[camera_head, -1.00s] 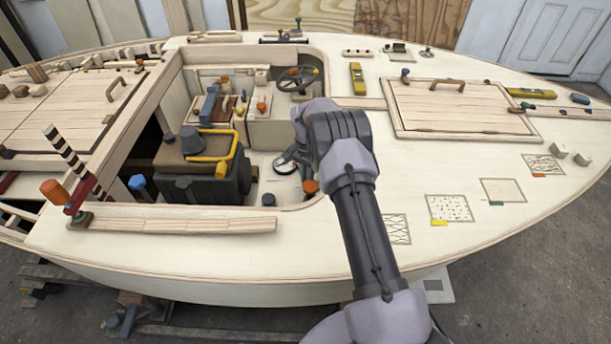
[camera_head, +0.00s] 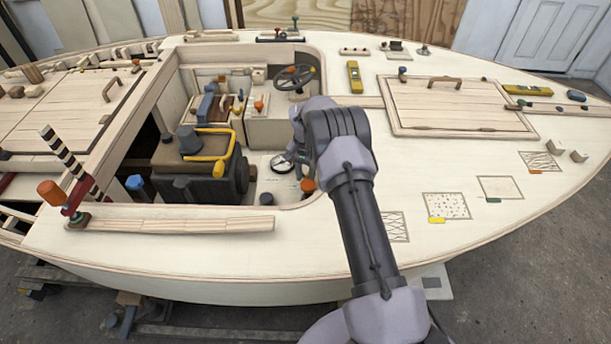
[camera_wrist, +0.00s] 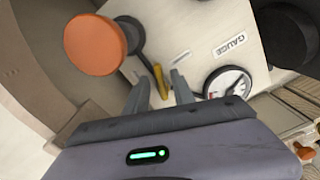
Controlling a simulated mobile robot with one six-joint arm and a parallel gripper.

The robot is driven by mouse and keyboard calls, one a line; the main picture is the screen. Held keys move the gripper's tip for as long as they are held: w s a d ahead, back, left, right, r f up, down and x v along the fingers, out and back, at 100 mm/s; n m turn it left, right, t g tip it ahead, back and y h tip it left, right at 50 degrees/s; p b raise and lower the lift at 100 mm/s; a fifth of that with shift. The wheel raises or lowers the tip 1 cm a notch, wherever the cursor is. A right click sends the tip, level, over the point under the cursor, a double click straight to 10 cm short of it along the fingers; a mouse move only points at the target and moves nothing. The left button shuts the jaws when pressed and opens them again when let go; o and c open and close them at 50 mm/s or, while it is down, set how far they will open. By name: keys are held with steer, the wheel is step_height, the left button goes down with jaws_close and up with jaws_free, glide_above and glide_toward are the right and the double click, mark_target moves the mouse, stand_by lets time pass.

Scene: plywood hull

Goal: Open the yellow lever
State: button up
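The yellow lever (camera_wrist: 160,81) is a small yellow bar on a pale panel in the wrist view. It lies in the gap between the two fingers of my gripper (camera_wrist: 157,90), which are apart. I cannot tell whether either finger touches it. In the head view my gripper is mostly hidden behind its own wrist, low inside the cockpit opening. I cannot make out the small lever there.
An orange knob (camera_wrist: 95,45) on a dark stem stands close left of the lever. A round gauge (camera_wrist: 228,83) labelled GAUGE is close right. A dark round knob (camera_wrist: 287,36) is farther right. In the head view, an engine with a yellow tube (camera_head: 222,151) stands left of my arm.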

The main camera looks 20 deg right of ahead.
step_height(320, 180, up, 17)
steer(key=p, duration=0.6)
steer(key=shift+r, duration=0.2)
